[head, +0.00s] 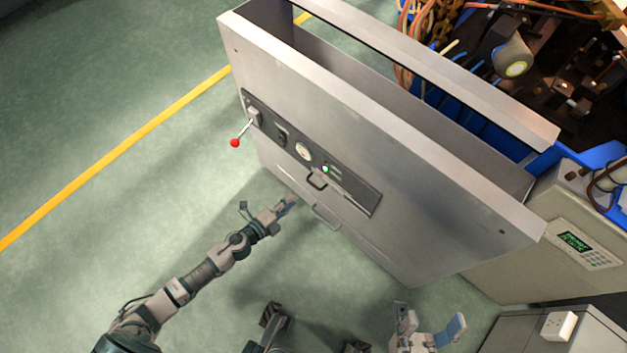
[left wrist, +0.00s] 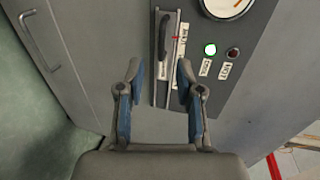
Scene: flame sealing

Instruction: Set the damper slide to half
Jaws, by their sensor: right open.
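In the head view, a dark handle (head: 317,181) on the lower edge of the control panel looks like the same part. My left gripper (left wrist: 159,70) is open and empty, its blue-padded fingers on either side of the slot's line, short of the handle. In the head view my left gripper (head: 288,205) is near the cabinet front, below the panel. My right gripper (head: 432,326) is open at the bottom, away from the panel.
The panel also has a red-knobbed lever (head: 235,142), a gauge (head: 303,151) and a lit green lamp (head: 325,168). A pull handle (head: 327,217) sticks out below, and shows left of my gripper in the wrist view (left wrist: 45,40). Clear floor lies left of the cabinet.

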